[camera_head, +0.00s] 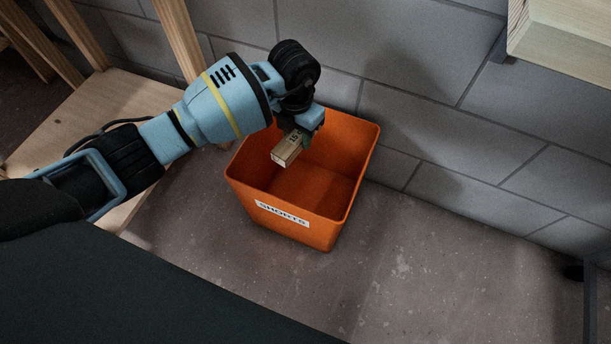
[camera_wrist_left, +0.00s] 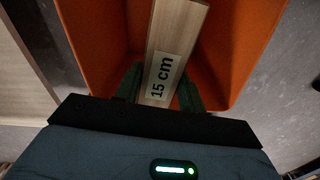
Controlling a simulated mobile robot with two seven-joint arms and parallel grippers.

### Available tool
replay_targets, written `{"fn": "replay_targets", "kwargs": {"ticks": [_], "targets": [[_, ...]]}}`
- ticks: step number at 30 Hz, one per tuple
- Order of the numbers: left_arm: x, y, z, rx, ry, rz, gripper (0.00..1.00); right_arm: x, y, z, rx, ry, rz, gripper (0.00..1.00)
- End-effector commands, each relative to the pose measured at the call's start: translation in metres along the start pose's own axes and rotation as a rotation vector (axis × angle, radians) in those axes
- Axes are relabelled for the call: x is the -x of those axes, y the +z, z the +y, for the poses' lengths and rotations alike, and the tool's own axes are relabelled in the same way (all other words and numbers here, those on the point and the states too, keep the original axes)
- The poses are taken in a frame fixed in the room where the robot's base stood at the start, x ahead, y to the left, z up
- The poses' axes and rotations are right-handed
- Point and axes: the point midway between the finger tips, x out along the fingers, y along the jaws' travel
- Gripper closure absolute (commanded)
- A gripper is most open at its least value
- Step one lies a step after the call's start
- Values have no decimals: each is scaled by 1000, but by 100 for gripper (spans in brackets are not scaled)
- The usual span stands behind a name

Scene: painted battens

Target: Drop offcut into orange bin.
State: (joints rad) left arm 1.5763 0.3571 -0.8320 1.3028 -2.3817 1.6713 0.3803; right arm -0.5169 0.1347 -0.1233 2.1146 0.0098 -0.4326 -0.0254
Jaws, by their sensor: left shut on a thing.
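The offcut (camera_head: 287,150) is a short pale wooden piece. In the left wrist view the offcut (camera_wrist_left: 174,45) carries a label reading "15 cm". My left gripper (camera_head: 303,136) is shut on it and holds it over the opening of the orange bin (camera_head: 290,224). In the left wrist view the gripper's two fingers (camera_wrist_left: 158,92) press on either side of the offcut. The bin stands upright on the floor with a white label on its front; part of its back rim is hidden behind my left arm. The bin floor that shows is bare. My right gripper is not in view.
A grey block wall (camera_head: 420,110) runs behind the bin. A wooden bench or board (camera_head: 100,112) with upright posts stands at the left. A pale timber piece (camera_head: 560,40) juts out at the upper right. The concrete floor (camera_head: 430,270) right of the bin is clear.

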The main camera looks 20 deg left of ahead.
Motion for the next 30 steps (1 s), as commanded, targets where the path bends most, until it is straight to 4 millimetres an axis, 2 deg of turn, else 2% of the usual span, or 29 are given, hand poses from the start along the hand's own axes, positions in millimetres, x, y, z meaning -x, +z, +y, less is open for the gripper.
{"fn": "replay_targets", "kwargs": {"ticks": [1,10,22,23,28,30], "targets": [[-9,0,0,-1,-1,2,85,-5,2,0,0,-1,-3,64],[-41,0,-1,-1,-2,2,85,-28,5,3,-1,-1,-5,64],[-46,0,0,-1,-1,-1,85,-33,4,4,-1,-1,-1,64],[-46,0,0,-1,-1,-1,58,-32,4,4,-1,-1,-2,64],[-46,0,0,-1,-1,-1,36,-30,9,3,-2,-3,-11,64],[-46,0,0,-1,-1,0,35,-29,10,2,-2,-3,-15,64]]}}
